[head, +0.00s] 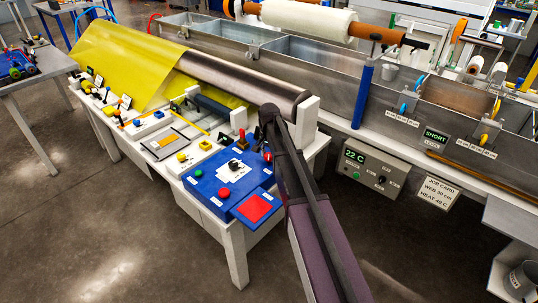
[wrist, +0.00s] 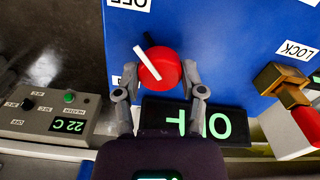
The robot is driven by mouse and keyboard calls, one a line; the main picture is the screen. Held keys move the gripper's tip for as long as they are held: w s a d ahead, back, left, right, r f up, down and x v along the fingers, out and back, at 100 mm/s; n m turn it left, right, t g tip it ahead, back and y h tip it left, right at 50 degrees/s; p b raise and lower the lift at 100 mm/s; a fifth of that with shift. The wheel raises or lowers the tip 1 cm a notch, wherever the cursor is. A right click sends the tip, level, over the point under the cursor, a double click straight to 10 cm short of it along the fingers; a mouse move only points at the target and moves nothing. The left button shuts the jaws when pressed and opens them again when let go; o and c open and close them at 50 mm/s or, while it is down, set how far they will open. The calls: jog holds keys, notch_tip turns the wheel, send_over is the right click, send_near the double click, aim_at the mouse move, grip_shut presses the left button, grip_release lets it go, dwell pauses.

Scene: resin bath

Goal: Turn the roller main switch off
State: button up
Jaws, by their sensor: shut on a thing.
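In the wrist view a round red switch knob (wrist: 158,72) with a white pointer bar sits on a blue panel (wrist: 220,40). The bar slants from upper left to lower right. My gripper (wrist: 160,76) has one finger on each side of the knob and is shut on it. A white OFF label (wrist: 130,4) is up and left of the knob; another label beside the left finger is partly covered.
A dark display (wrist: 205,122) with green characters, partly covered, is below the knob. A brass and red padlock-like part (wrist: 290,95) is to the right, under a LOCK label (wrist: 298,50). A grey heater box (head: 375,170) reads 22 C. A large roller (head: 240,85) lies behind the panel.

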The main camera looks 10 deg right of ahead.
jog(key=shift+s, duration=0.15)
jog(key=o, duration=1.1)
jog(key=shift+o, duration=0.2)
jog(key=shift+n, duration=0.3)
